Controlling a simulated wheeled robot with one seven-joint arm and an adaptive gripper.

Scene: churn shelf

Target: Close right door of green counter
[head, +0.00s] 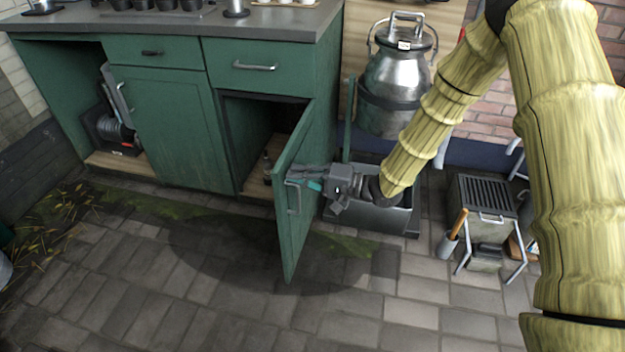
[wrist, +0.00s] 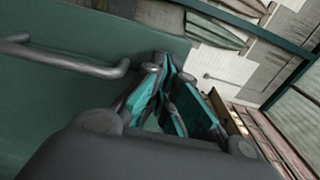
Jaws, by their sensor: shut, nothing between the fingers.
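The green counter (head: 165,80) stands at the left in the head view. Its right door (head: 293,225) is swung well open toward me, leaving the compartment behind it exposed. The door's grey bar handle (head: 293,197) is on the face turned to the right. My gripper (head: 300,180) is shut and empty, at the handle side of the door near the handle's upper end. In the wrist view my gripper (wrist: 170,85) has its teal-padded fingers together, with the door (wrist: 60,110) and handle (wrist: 70,60) to the left. Whether the fingers touch the door is unclear.
A metal churn (head: 396,85) stands behind my arm, above a grey bin (head: 375,217). Paved floor (head: 190,285) in front of the counter is clear.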

